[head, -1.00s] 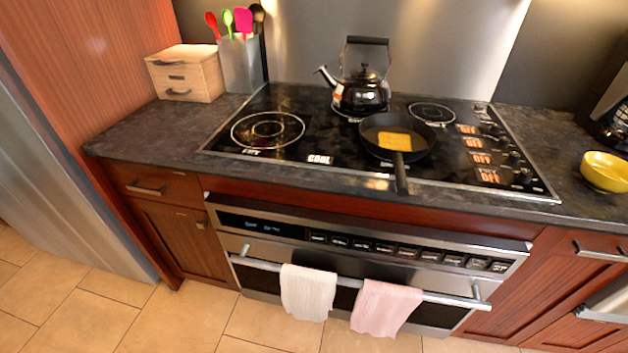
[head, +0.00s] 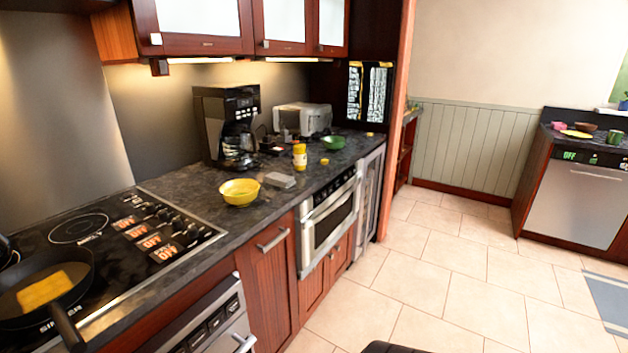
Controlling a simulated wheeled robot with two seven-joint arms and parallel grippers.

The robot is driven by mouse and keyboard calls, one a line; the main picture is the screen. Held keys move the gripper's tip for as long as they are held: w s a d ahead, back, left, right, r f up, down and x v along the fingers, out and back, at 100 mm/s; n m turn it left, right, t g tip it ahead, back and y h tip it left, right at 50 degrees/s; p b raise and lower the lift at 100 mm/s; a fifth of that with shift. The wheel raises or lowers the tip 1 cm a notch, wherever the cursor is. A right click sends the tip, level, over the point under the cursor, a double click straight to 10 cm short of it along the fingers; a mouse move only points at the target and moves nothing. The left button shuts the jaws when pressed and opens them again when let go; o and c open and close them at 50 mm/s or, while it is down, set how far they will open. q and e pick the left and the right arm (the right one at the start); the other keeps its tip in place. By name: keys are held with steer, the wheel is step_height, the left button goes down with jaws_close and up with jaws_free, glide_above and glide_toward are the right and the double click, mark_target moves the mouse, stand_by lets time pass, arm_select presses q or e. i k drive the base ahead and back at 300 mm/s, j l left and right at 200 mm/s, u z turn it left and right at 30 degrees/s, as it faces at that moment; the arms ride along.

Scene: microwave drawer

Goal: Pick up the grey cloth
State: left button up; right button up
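A small light-grey folded thing (head: 280,180) lies on the dark countertop, just right of the yellow bowl. It may be the grey cloth, but it is too small to tell for sure. No other grey cloth shows on the counter. Neither of my grippers is in the head view.
A yellow bowl (head: 240,192), a yellow bottle (head: 299,156), a coffee maker (head: 229,125), a green bowl (head: 334,142) and a toaster (head: 303,118) stand on the counter (head: 205,192). A pan (head: 78,285) sits on the cooktop at left.

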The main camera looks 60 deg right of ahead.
mark_target(281, 181)
steer(key=z, duration=1.75)
